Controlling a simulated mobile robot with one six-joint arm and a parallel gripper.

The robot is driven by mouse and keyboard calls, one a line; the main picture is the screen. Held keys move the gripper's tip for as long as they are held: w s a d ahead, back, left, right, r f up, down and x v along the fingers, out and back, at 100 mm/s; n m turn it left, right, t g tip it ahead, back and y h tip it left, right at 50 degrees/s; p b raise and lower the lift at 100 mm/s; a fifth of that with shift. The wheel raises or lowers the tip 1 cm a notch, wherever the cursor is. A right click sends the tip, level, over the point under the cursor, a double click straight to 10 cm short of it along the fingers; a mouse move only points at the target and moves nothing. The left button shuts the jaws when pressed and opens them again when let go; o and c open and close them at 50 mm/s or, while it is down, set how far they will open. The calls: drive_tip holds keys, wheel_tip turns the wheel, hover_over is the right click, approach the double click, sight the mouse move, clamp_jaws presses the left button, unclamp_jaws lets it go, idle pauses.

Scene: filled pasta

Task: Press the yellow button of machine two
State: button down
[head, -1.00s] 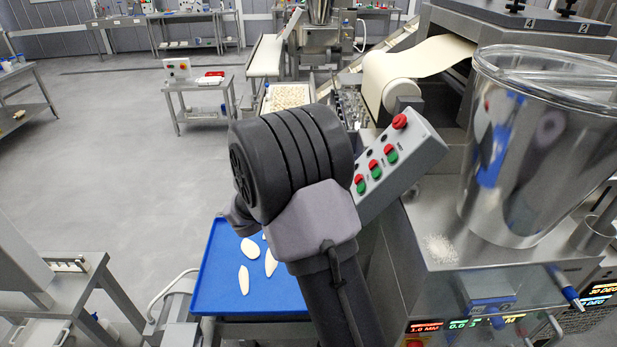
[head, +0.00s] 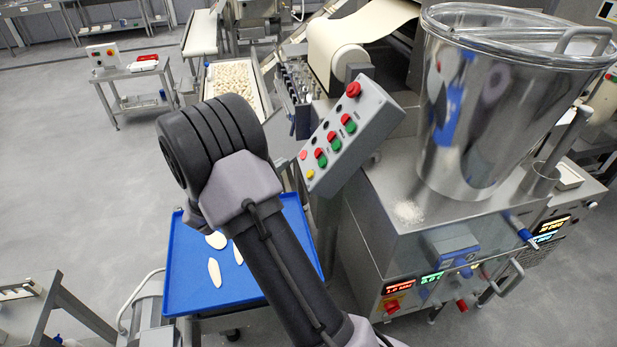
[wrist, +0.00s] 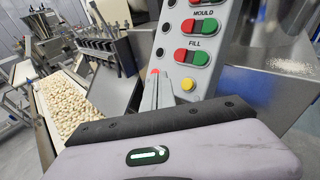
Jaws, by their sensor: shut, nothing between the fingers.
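A grey control box (head: 350,130) stands tilted on the machine at centre. It carries red and green button pairs and a big red knob. The yellow button (head: 310,175) is at its lower end, with a small red button just above it. In the wrist view the yellow button (wrist: 187,84) is just right of the fingers, below the FILL pair. My gripper (wrist: 157,88) is shut and empty, its fingers pointing at the lower end of the box. Whether they touch it I cannot tell. In the head view the fingers are hidden behind my arm. No machine number is readable.
A blue tray (head: 240,285) with flat dough pieces lies below my arm. A large steel hopper (head: 480,110) stands right of the box. A dough sheet (head: 350,35) runs onto a roller behind it. A tray of pasta (head: 235,85) is at the back. Floor is open at left.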

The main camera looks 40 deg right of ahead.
drive_tip(key=shift+s+d+f+b, duration=0.4)
drive_tip(key=shift+d+f, duration=0.15)
drive_tip(key=shift+d, duration=0.1)
drive_tip(key=shift+s+d+f+b, duration=0.4)
drive_tip(key=shift+d+f, duration=0.1)
drive_tip(key=shift+d, duration=0.15)
drive_tip(key=shift+s+d+f+b, duration=0.4)
drive_tip(key=shift+d+f, duration=0.15)
drive_tip(key=shift+d, duration=0.1)
idle(0.5)
drive_tip(key=shift+s+d+f+b, duration=0.15)
drive_tip(key=shift+d+f+b, duration=0.15)
drive_tip(key=shift+s+d+f+b, duration=0.2)
drive_tip(key=shift+d+b, duration=0.05)
drive_tip(key=shift+b, duration=0.05)
idle(0.8)
drive_tip(key=shift+w+r, duration=0.1)
drive_tip(key=shift+w+a+r+p, duration=0.3)
drive_tip(key=shift+a+r+p, duration=0.05)
drive_tip(key=shift+a, duration=0.2)
drive_tip(key=shift+w+a+r+p, duration=0.6)
drive_tip(key=shift+a+r, duration=0.15)
drive_tip(key=shift+a, duration=0.15)
drive_tip(key=shift+w+a+r+p, duration=0.45)
drive_tip(key=shift+a+r+p, duration=0.15)
drive_tip(key=shift+a+r, duration=0.2)
